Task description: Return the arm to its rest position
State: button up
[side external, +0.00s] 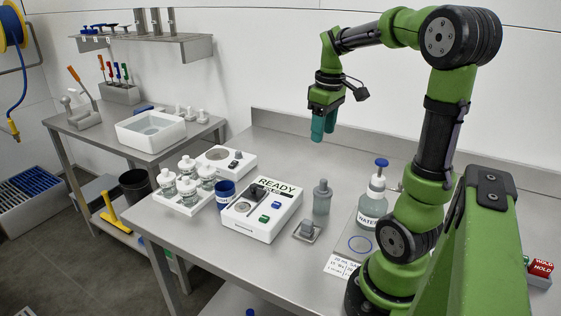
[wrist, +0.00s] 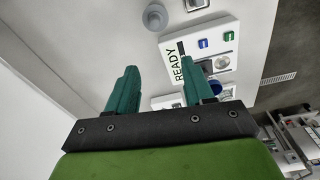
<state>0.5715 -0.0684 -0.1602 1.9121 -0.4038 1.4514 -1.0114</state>
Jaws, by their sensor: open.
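My gripper (side external: 322,127) hangs from my green arm, high above the back part of the steel bench (side external: 290,148), with its teal fingers pointing down. In the wrist view the two teal fingers of my gripper (wrist: 158,92) stand well apart with nothing between them. It touches nothing. Below and to the left of it in the side view is a white device (side external: 262,212) marked READY, with green and blue buttons. The device also shows in the wrist view (wrist: 218,50), beyond the right finger.
A WATER bottle (side external: 373,203) with a blue pump stands near my arm. A tray of jars (side external: 183,200) and a blue cup (side external: 226,194) are at left. The air around my gripper is clear.

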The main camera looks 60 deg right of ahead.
jog(key=a+m+t+y, duration=0.2)
jog(key=a+t, duration=0.4)
jog(key=a, duration=1.9)
jog(key=shift+s+r, duration=0.2)
jog(key=shift+s, duration=0.25)
jog(key=shift+c, duration=0.2)
